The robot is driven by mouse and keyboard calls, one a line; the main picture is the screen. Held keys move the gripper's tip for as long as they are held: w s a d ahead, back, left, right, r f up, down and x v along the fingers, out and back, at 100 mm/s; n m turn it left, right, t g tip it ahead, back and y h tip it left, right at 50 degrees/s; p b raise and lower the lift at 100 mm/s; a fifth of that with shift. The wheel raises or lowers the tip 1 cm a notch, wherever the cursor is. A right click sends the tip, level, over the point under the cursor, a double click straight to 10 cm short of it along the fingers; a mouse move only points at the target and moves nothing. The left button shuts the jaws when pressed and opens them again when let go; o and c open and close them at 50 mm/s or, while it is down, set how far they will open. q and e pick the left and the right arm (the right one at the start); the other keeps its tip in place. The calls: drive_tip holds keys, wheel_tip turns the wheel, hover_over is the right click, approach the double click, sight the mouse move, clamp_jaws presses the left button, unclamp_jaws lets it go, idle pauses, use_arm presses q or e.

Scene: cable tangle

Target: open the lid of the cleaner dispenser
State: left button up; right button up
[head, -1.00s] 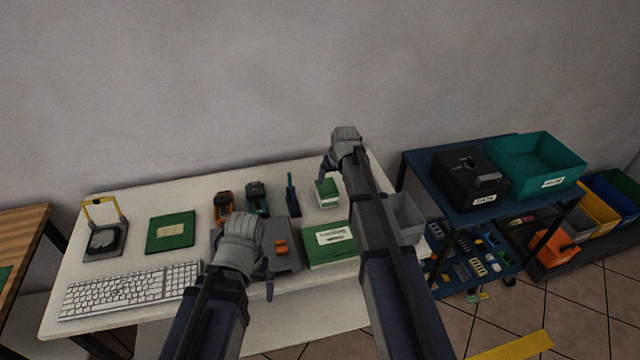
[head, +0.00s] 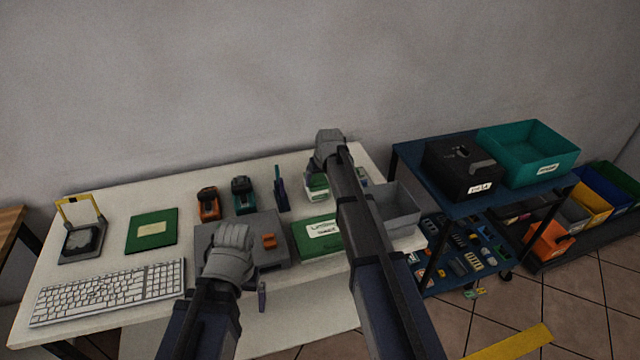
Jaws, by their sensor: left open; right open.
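No object is readably marked as the cleaner dispenser. A small green-and-white box (head: 317,191) at the back of the white table may be it, but I cannot tell. A larger green box with a white label (head: 318,241) lies in front of it. My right gripper (head: 316,172) is open at the small box, its hand and forearm hiding part of it. Contact cannot be made out. My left gripper (head: 250,291) is open at the table's front edge, in front of a grey case with an orange part (head: 268,241); its hand covers part of the case.
The white table (head: 100,210) also holds a keyboard (head: 108,291), a green board (head: 152,231), a yellow-handled device (head: 81,240), orange (head: 208,204) and teal (head: 243,195) tools, and a grey bin (head: 398,207). A blue cart (head: 410,160) stands right.

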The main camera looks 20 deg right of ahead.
drive_tip(key=shift+c, duration=0.2)
clamp_jaws()
idle(0.5)
